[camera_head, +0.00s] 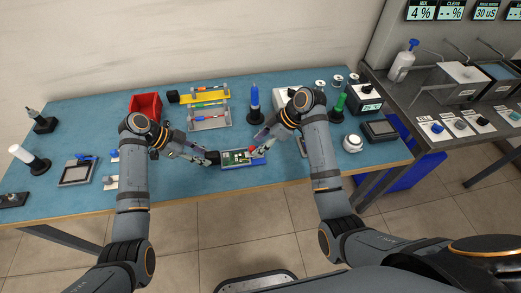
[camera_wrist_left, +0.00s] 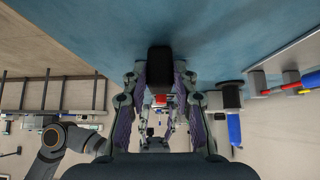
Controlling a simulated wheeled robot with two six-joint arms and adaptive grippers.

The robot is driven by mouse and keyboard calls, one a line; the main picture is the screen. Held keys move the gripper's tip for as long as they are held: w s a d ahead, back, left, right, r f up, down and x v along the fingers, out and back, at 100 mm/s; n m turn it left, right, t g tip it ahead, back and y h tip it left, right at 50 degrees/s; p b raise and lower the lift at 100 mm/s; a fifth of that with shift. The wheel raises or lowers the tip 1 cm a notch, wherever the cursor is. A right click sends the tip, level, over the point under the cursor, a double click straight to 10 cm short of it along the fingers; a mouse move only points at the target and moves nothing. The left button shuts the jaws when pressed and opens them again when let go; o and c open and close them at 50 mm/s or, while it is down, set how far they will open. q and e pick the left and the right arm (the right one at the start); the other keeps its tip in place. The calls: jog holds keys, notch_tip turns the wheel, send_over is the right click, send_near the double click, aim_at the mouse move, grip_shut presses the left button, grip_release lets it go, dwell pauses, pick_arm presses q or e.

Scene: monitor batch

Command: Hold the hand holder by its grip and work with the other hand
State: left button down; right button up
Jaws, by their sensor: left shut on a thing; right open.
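The hand holder (camera_head: 258,161) is a small blue-edged frame with a green circuit board (camera_head: 236,157) in it, near the front middle of the table. Its black grip (camera_head: 212,157) points left. My left gripper (camera_head: 208,157) is shut on this grip; in the left wrist view the black grip (camera_wrist_left: 160,62) sits between the two fingers. My right gripper (camera_head: 256,146) is open, just above the right end of the holder. A small red part (camera_head: 252,151) shows beside its fingertips; I cannot tell whether it touches them.
Behind stand a red bin (camera_head: 145,106), a yellow rack (camera_head: 205,97), a grey rack (camera_head: 208,122) and a blue bottle (camera_head: 254,103). A green-tipped tool (camera_head: 338,108) and a white round pot (camera_head: 352,143) are at right.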

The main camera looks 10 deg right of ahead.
jog(key=v, duration=0.9)
jog(key=shift+r, duration=0.2)
jog(key=shift+d, duration=0.1)
pick_arm(q)
jog(key=c, duration=1)
grip_release()
jog(key=v, duration=1.2)
